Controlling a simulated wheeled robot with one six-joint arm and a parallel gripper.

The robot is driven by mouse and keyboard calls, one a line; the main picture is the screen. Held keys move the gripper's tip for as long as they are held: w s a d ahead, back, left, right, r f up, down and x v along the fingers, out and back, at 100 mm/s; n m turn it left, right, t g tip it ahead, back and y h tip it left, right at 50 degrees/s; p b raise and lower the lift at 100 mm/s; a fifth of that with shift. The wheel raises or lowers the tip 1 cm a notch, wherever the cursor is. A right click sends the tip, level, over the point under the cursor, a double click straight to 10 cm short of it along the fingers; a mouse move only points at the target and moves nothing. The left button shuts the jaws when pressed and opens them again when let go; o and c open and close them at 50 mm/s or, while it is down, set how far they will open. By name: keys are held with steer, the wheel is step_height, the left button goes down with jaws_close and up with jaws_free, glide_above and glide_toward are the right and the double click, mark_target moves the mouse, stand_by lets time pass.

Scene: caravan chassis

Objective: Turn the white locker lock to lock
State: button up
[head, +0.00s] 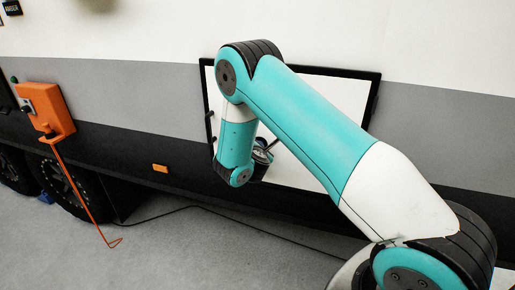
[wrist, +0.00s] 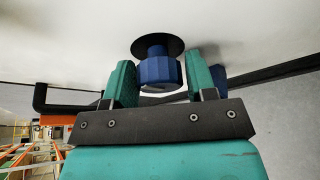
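The white locker door (head: 345,92) in a black frame is set in the vehicle's side in the head view, partly hidden by my arm. In the wrist view, its lock is a dark blue faceted knob (wrist: 158,70) on a round black plate (wrist: 157,46), on the white surface (wrist: 80,60). In the head view my gripper (head: 262,155) is mostly hidden behind my wrist, and the knob cannot be made out.
Wheels (head: 67,187) and a thin black cable (head: 190,208) are below. The grey floor (head: 190,255) in front is mostly clear. A black handle-like bar (wrist: 65,105) shows left of my gripper.

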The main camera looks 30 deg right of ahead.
steer(key=c, duration=0.5)
